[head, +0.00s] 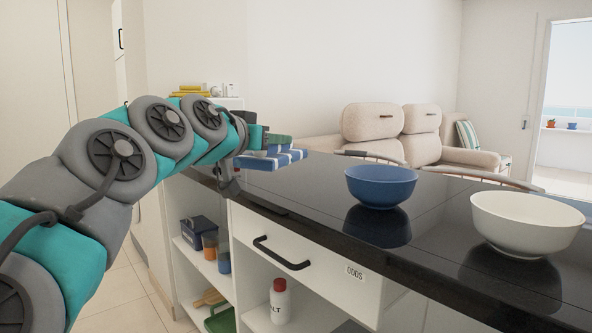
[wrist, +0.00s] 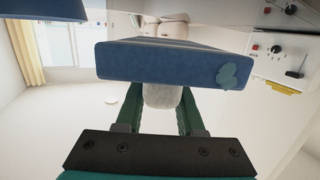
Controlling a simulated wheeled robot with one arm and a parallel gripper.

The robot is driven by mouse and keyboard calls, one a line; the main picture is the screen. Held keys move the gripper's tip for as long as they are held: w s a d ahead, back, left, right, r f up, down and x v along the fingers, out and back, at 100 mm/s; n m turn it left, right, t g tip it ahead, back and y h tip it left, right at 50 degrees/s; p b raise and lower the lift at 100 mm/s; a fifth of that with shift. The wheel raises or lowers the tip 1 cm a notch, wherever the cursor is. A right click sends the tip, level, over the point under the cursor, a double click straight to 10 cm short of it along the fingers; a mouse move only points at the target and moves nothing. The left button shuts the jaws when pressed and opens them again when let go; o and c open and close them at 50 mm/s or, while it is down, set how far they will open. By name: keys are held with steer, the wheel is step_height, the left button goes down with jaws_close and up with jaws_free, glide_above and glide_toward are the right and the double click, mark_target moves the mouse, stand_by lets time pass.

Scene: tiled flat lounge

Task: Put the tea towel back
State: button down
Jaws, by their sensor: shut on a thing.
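The tea towel (head: 272,161) is a folded, blue and white striped cloth in the head view. My gripper (head: 275,148) is shut on it and holds it at the far left end of the dark counter; I cannot tell whether the towel touches the counter. In the wrist view the towel (wrist: 170,66) is a blue folded slab with a teal patch, lying across the tips of my green fingers (wrist: 163,98). A pale rounded thing between the fingers is unclear.
A blue bowl (head: 380,186) and a white bowl (head: 527,222) stand on the glossy black counter (head: 440,215). Below is a drawer (head: 310,259) labelled ODDS, beside open shelves (head: 205,270) holding jars and a box. A beige sofa (head: 440,150) stands behind.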

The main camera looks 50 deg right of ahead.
steer(key=shift+w+d+f, duration=0.8)
steer(key=shift+w+d, duration=0.6)
steer(key=shift+d, duration=0.75)
steer(key=shift+w+d+f, duration=0.85)
steer(key=shift+w+d, duration=0.5)
steer(key=shift+d, duration=0.75)
steer(key=shift+w+d+f, duration=0.8)
steer(key=shift+w+d, duration=0.6)
steer(key=shift+d, duration=0.75)
